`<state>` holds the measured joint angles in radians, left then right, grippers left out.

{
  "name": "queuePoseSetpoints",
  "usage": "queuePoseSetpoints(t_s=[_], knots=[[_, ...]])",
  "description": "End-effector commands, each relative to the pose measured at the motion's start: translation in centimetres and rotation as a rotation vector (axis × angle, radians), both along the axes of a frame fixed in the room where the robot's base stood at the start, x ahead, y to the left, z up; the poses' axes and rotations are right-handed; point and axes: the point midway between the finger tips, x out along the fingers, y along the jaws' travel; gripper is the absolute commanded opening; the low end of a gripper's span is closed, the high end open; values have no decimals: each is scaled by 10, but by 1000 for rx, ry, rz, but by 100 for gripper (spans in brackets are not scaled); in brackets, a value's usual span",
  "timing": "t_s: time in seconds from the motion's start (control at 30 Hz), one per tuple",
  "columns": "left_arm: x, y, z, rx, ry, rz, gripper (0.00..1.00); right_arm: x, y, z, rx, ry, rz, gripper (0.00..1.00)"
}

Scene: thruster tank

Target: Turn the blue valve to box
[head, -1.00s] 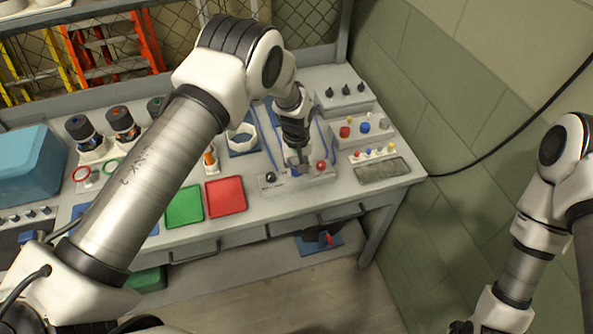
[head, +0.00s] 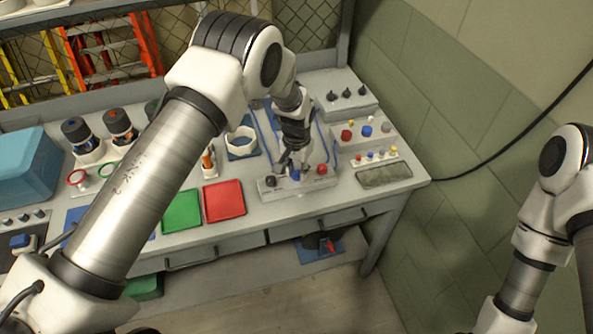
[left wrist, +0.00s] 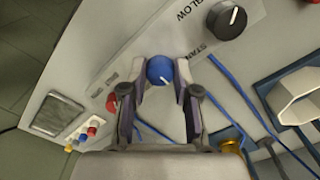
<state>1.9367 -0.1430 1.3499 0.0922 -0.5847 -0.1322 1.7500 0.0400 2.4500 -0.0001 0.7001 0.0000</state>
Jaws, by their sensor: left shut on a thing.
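The blue valve (head: 295,175) is a round knob on a pale panel (head: 270,188) near the table's front edge, with a black knob on its left and a red knob on its right. In the left wrist view the blue valve (left wrist: 160,70) shows a white pointer line that slants. My left gripper (head: 294,165) reaches down to it from above. In the left wrist view my left gripper (left wrist: 162,80) has its two fingers on either side of the valve, shut on it. Where the pads touch is partly hidden. My right gripper is out of view.
A black knob (left wrist: 226,20) and a red knob (left wrist: 111,103) flank the valve closely. Red (head: 224,200) and green (head: 182,211) trays lie to the left. A button box (head: 366,130) stands behind right, near a grey pad (head: 384,175).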

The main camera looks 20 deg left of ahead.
Motion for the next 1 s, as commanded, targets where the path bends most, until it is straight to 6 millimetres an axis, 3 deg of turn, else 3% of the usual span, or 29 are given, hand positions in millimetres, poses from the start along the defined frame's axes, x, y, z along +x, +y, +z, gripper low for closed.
queuePoseSetpoints(t_s=[0.37, 0.4, 0.43, 0.47, 0.77, 0.87, 1.0], knots=[[-2, 0, -2, 0, 4, -3, 0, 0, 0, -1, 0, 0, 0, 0], [-2, 0, -2, 0, 4, -3, 41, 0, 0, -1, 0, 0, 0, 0], [-1, 0, -2, 0, 4, -3, 51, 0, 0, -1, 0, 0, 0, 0], [-1, 0, -2, 0, 3, -3, 56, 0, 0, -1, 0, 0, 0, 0], [0, 0, 1, 0, 1, -3, 56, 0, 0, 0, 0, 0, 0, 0], [1, 0, 11, 0, -1, -3, 56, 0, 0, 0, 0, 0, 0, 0], [1, 0, 41, 0, -2, -2, 56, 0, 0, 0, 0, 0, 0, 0]])
